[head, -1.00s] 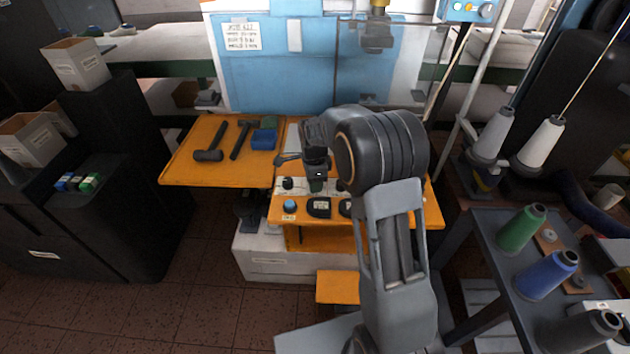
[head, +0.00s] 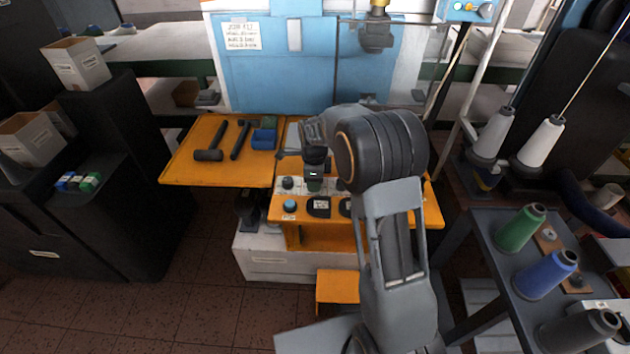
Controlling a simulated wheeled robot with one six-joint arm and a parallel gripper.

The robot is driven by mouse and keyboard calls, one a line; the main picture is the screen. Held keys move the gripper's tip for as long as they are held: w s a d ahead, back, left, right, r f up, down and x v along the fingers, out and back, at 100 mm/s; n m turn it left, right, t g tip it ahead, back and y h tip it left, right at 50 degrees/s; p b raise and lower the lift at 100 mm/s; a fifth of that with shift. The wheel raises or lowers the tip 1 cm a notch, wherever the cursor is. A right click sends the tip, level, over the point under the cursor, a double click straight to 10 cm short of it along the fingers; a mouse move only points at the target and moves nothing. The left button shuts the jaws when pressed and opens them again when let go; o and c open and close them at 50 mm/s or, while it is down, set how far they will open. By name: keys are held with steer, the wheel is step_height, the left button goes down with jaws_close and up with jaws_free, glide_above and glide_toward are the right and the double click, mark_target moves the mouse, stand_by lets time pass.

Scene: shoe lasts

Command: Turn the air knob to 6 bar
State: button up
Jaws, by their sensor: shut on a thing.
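A row of small dark knobs stands on the pale strip of the orange machine's control panel (head: 301,184). The left knob (head: 287,182) is uncovered. My gripper (head: 314,181) points down over the middle knob (head: 314,187), a greenish dark one, and is shut on it. The fingers and my wrist hide most of this knob, so its pointer cannot be read. Another knob (head: 340,185) shows partly to the right, beside my arm. The scale marks and labels are too small to read, so I cannot tell which knob is marked for air.
A job sheet (head: 242,37) hangs on the blue board. Hammers (head: 210,154) and a blue bin (head: 263,139) lie on the orange side table (head: 185,172) at left. A blue button (head: 290,205) and dark pads sit on the lower ledge. Thread spools (head: 521,228) stand at right.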

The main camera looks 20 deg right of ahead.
steer(key=o, duration=0.9)
step_height(320, 180, up, 14)
steer(key=shift+f, duration=0.1)
stand_by(0.6)
